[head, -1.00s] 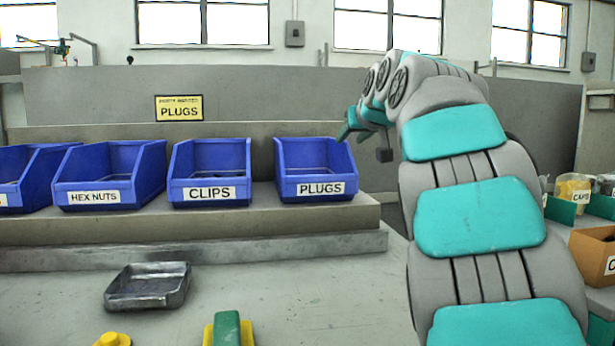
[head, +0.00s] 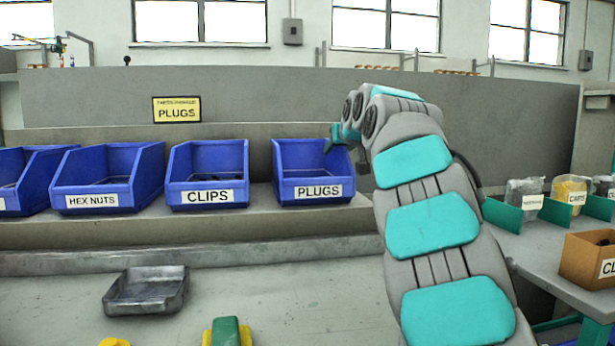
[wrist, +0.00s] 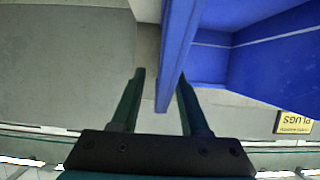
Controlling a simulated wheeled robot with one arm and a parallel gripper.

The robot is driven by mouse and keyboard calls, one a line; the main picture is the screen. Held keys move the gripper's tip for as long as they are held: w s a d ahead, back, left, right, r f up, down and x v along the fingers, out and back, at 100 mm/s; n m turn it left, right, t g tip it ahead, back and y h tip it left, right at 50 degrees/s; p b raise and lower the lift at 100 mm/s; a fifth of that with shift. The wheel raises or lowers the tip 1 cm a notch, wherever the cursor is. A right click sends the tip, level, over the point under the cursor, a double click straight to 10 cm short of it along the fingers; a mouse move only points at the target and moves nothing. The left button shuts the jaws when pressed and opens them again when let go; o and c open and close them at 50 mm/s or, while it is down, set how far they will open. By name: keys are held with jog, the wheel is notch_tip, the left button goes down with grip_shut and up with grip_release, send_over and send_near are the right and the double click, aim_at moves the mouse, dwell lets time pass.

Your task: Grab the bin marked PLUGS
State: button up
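The blue bin labelled PLUGS (head: 318,192) stands at the right end of a row of blue bins on the grey ledge. My gripper (head: 332,140) is at the upper right part of this bin in the head view, and its fingertips are hard to make out there. In the wrist view, my gripper (wrist: 161,78) is open, with one finger on each side of the bin's blue side wall (wrist: 176,45). A gap shows between the left finger and the wall; the right finger overlaps the wall's inner side, and contact there is unclear. The bin's contents are mostly hidden.
The CLIPS bin (head: 208,197) stands close on the left, with the HEX NUTS bin (head: 92,202) beyond it. A yellow PLUGS sign (head: 177,110) hangs behind. A metal tray (head: 146,291) lies on the bench in front. A cardboard box (head: 587,262) is at the right.

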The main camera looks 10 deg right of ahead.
grip_shut()
dwell(1.2)
